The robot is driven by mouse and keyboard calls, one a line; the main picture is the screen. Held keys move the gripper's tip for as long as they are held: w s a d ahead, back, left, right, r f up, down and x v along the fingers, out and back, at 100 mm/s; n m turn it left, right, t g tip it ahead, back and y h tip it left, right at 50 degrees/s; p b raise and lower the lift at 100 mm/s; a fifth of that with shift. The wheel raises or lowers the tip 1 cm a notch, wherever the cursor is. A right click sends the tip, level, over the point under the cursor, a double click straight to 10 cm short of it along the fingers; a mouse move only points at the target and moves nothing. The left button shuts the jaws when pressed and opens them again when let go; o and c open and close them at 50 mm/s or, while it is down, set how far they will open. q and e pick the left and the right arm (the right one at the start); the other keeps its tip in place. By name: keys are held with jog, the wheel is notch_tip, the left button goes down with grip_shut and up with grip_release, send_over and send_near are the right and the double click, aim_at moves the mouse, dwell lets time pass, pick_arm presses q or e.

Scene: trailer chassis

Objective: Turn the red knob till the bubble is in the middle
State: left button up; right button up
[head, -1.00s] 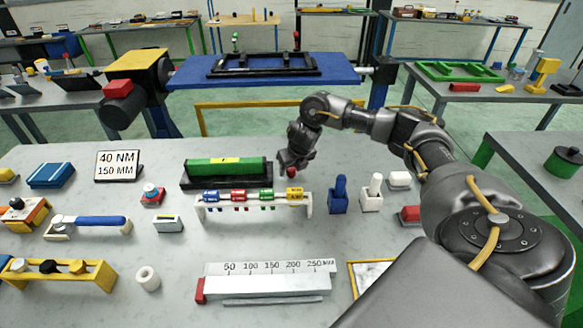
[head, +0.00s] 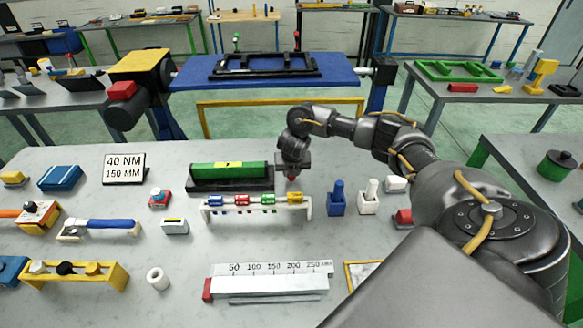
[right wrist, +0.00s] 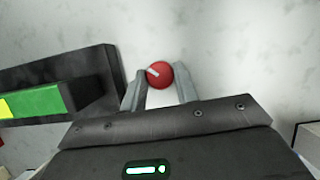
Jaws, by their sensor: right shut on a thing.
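The spirit level is a long green block (head: 205,172) on a black base (head: 200,186), with a small yellow window (head: 229,165) near its middle. A dark mark shows in the window, too small to place the bubble surely. The red knob (right wrist: 160,73) is at the level's right end, with a pale line on its top. My right gripper (right wrist: 160,88) is shut on the knob, one finger on each side; in the head view the gripper (head: 293,172) comes down over it. The level's green block (right wrist: 40,98) also shows at left in the right wrist view. My left gripper is not in view.
Just in front of the level stands a white rack (head: 258,208) with coloured pieces. Blue (head: 337,200) and white (head: 368,198) upright holders stand to the right. A sign (head: 124,169) reads 40 NM, 150 MM. A scale (head: 268,282) lies at the front.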

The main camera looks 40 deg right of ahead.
jog(key=o, duration=1)
jog(key=shift+w, duration=0.1)
jog(key=p+v, duration=0.3)
jog(key=v, duration=0.7)
jog(key=shift+r+p, duration=0.3)
jog(key=shift+r, duration=0.05)
jog(key=shift+a, duration=0.15)
